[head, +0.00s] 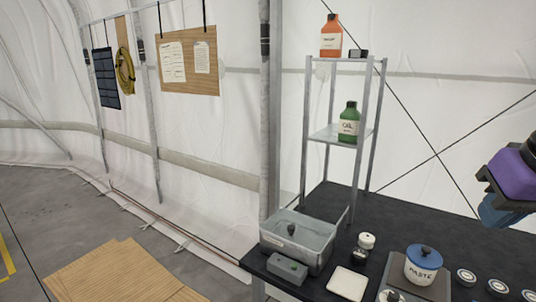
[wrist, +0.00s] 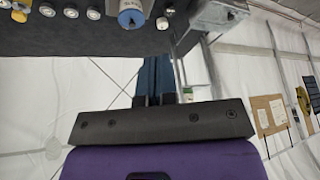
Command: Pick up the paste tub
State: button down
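The paste tub (head: 421,268) is a white tub marked PASTE with a blue lid and dark knob. It stands upright on a grey square plate on the dark table. In the wrist view, which looks upside down, the tub (wrist: 131,17) is at the top edge, partly cut off. My gripper (wrist: 157,60) shows there as two blue fingers side by side with no clear gap and nothing between them. In the head view my gripper (head: 496,212) is at the right edge, above and apart from the tub, partly out of frame.
A metal tray (head: 300,240), a grey box (head: 287,269), a white square dish (head: 347,283) and small round containers (head: 466,279) crowd the table around the tub. A metal shelf (head: 340,134) with an orange bottle (head: 331,40) and a green bottle (head: 349,124) stands behind.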

aim_at(420, 276)
jog(key=i+j, duration=0.15)
jog(key=j, duration=0.15)
jog(key=i+j, duration=0.1)
jog(key=j, duration=0.15)
jog(key=i+j+z, duration=0.25)
jog(key=j, duration=0.2)
jog(key=j+z, duration=0.25)
jog(key=j, duration=0.2)
jog(key=i+j+z, duration=0.2)
jog(key=j, duration=0.35)
jog(key=k+z, duration=0.1)
jog(key=z, duration=0.4)
